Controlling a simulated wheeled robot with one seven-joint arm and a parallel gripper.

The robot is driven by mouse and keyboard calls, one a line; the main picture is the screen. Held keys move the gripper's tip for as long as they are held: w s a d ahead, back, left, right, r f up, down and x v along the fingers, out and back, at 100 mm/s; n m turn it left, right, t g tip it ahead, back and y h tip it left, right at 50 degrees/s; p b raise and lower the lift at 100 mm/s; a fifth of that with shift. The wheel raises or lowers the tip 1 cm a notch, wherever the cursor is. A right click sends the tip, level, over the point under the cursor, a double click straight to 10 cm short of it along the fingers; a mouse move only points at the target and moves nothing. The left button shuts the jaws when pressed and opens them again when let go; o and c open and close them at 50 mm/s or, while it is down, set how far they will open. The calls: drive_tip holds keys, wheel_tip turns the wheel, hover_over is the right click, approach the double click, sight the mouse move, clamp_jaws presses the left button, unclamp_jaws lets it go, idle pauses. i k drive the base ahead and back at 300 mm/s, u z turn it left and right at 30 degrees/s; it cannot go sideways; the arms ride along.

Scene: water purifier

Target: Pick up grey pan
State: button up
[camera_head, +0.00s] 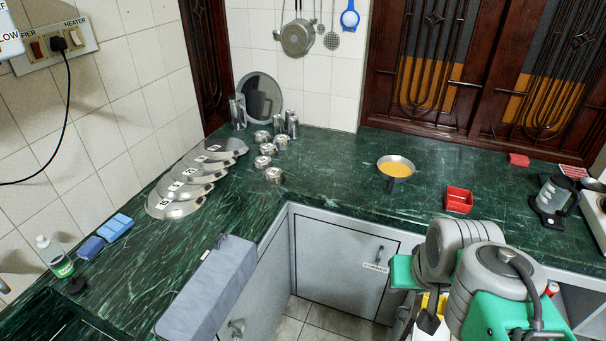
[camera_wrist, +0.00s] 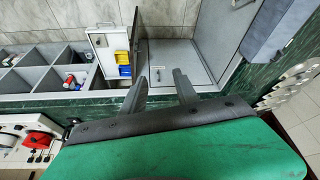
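A small grey pan (camera_head: 397,160) sits on the green marble counter, right of centre in the head view, with orange contents inside and a dark handle toward the front. Another grey pan (camera_head: 297,38) hangs on the tiled wall at the top. I cannot tell from the pictures which one the task names. My gripper (camera_wrist: 160,90) is open and empty in the wrist view, its two dark fingers apart. It points toward the cabinet and floor area, and neither pan shows there. In the head view my fingers are not visible.
A red square bowl (camera_head: 458,200) stands right of the counter pan, with a glass jug (camera_head: 552,196) farther right. Steel plates (camera_head: 178,203) and small round tins (camera_head: 273,175) stand left. Hanging ladles (camera_head: 331,40) are beside the wall pan. Counter around the orange-filled pan is mostly clear.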

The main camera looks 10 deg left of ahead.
sight(393, 169)
drive_tip(key=u, duration=0.7)
drive_tip(key=i, duration=1)
drive_tip(key=z, duration=0.05)
